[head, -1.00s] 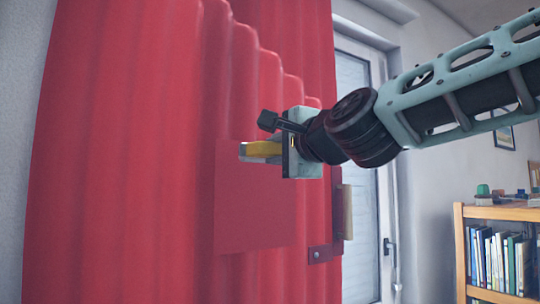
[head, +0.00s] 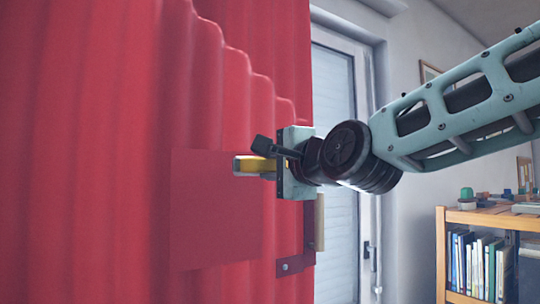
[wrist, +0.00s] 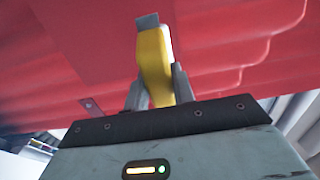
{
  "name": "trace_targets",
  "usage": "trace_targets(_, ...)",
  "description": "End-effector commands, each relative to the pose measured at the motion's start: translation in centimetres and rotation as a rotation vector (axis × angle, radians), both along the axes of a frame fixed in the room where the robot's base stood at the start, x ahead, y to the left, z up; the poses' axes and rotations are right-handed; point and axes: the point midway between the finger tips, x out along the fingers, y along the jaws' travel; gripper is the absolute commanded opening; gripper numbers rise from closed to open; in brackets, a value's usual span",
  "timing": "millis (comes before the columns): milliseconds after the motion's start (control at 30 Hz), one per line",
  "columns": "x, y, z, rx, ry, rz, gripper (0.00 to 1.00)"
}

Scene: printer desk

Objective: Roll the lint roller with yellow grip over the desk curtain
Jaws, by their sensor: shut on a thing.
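The red curtain (head: 85,150) hangs in folds over the left half of the head view and fills most of the wrist view (wrist: 70,50). My gripper (head: 268,160) is in front of it near its right side. It is shut on the yellow grip of the lint roller (head: 247,164), which points left towards the curtain. In the wrist view, the yellow grip (wrist: 153,62) stands between my two fingers (wrist: 158,92), with a grey end on top. The roller's sticky head is not clearly visible. I cannot tell whether the roller touches the cloth.
A flat red panel (head: 215,220) lies against the curtain below my gripper. A cream cylinder (head: 320,222) and a dark red bracket (head: 296,264) are at the curtain's right edge. A white door (head: 340,160) and a wooden bookshelf (head: 446,255) stand to the right.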

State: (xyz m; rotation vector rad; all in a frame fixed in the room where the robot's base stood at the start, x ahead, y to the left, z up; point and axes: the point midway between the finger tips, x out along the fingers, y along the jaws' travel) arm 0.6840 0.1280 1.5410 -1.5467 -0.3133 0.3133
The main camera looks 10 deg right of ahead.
Motion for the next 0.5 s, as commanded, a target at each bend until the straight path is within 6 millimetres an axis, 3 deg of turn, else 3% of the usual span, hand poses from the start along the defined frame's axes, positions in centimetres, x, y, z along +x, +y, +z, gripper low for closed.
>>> trace_targets(500,0.58,0.29,-0.02,0.000,-0.001,0.001,0.00)
